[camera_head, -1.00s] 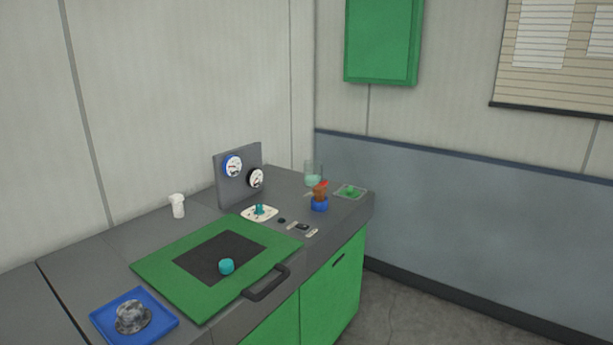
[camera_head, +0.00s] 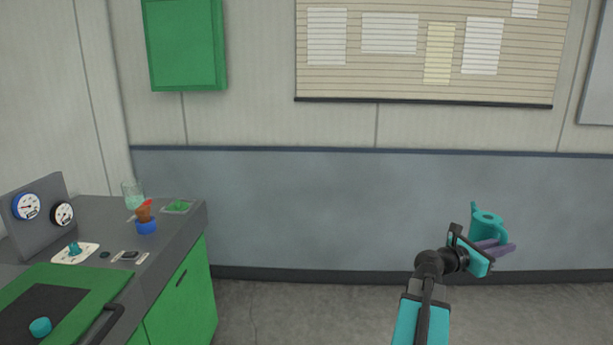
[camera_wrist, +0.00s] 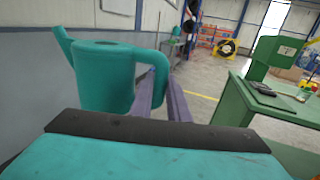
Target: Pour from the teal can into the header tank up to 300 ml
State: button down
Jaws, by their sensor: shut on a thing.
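The teal can (camera_head: 486,226) is at the right of the head view, held upright in the air in front of the blue-grey wall. It also shows large in the wrist view (camera_wrist: 103,78), with its spout to the left and its handle to the right. My gripper (camera_head: 496,247), with purple fingers, is shut on the can at its handle. A clear vessel (camera_head: 133,195) with pale green liquid stands at the back of the counter, far left of the can. It may be the header tank; I see no marking on it.
The grey counter (camera_head: 180,228) with green doors is at the left. A blue cup with a brown and red object (camera_head: 146,218), a green item on a plate (camera_head: 178,207) and two gauges (camera_head: 45,208) are on it. Open floor lies between counter and arm.

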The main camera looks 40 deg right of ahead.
jog(key=shift+w+a+r, duration=0.7)
jog(key=shift+w+a, duration=0.2)
jog(key=shift+a, duration=0.1)
